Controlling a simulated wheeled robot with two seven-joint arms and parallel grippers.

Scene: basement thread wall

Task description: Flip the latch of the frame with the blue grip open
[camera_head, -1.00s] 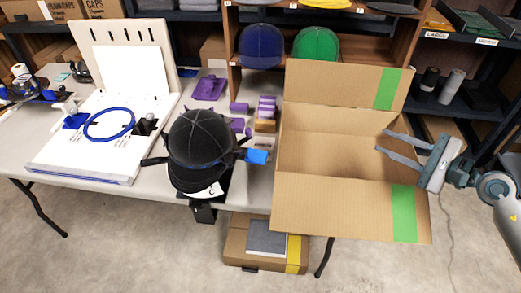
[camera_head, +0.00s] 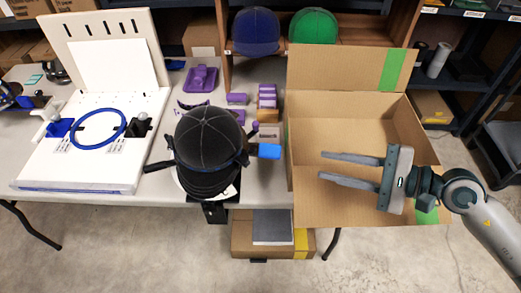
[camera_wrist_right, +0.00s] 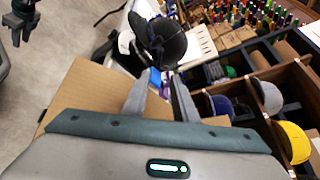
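A black cap (camera_head: 207,140) sits on a holder at the front edge of the table. A blue grip (camera_head: 269,151) sticks out at its right side; the latch itself is too small to make out. My right gripper (camera_head: 322,167) is open and empty over the cardboard box, right of the blue grip and apart from it. In the right wrist view its two fingers (camera_wrist_right: 160,95) point toward the cap (camera_wrist_right: 162,45).
The open cardboard box (camera_head: 345,205) stands right of the cap, its flaps raised. A white board (camera_head: 60,165) with a blue ring (camera_head: 97,128) lies to the left. Purple pieces (camera_head: 202,78) lie behind. Shelves with a blue cap (camera_head: 256,30) and a green cap (camera_head: 313,30) stand at the back.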

